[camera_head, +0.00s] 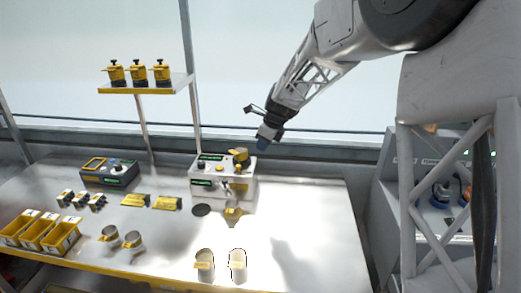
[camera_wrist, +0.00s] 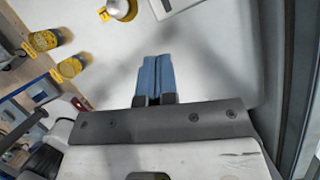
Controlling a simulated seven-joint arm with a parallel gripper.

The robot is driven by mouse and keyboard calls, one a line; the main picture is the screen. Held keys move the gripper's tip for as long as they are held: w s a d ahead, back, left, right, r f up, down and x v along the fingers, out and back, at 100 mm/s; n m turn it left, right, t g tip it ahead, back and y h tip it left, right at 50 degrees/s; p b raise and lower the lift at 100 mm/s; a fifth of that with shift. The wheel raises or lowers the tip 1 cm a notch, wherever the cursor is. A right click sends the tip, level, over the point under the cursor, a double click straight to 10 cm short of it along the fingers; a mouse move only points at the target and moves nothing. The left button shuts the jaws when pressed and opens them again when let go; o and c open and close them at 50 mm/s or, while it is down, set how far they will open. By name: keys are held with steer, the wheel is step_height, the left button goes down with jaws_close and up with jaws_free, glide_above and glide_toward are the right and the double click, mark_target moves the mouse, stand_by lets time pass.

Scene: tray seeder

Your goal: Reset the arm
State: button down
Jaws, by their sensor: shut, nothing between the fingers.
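My gripper (camera_head: 266,139) hangs in the air above the back of the table, just right of the white-and-grey seeder machine (camera_head: 222,178). In the wrist view, its two blue fingers (camera_wrist: 155,76) are together with nothing between them. The arm reaches down to it from the upper right. No object is held, and the fingers touch nothing that I can see.
The table's (camera_head: 310,225) right part is clear. Two white cups (camera_head: 238,266) stand at the front edge. Yellow bins (camera_head: 42,232) and metal cups (camera_head: 132,240) are at the left. A shelf (camera_head: 150,88) holding yellow-and-black containers rises behind.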

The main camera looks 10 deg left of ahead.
steer(key=shift+r, duration=0.1)
stand_by(0.3)
steer(key=s+d+r+n+h, duration=0.1)
steer(key=s+d+r+n, duration=0.35)
steer(key=s+d, duration=0.6)
steer(key=s+d+r+n+h, duration=0.1)
steer(key=s+d+r+n, duration=0.45)
steer(key=s, duration=0.75)
steer(key=s+d+f+n, duration=0.1)
steer(key=s+d+n, duration=0.2)
steer(key=s, duration=0.5)
steer(key=s+d+f+n+t+h, duration=0.1)
steer(key=s+d+n, duration=0.3)
steer(key=s, duration=0.4)
steer(key=s+d+f+n+h, duration=0.1)
steer(key=s+d+f+n, duration=0.1)
steer(key=s, duration=0.6)
steer(key=d+n, duration=0.1)
steer(key=d, duration=0.1)
steer(key=shift+s+d+f+n, duration=0.35)
steer(key=shift+s+f+n, duration=0.05)
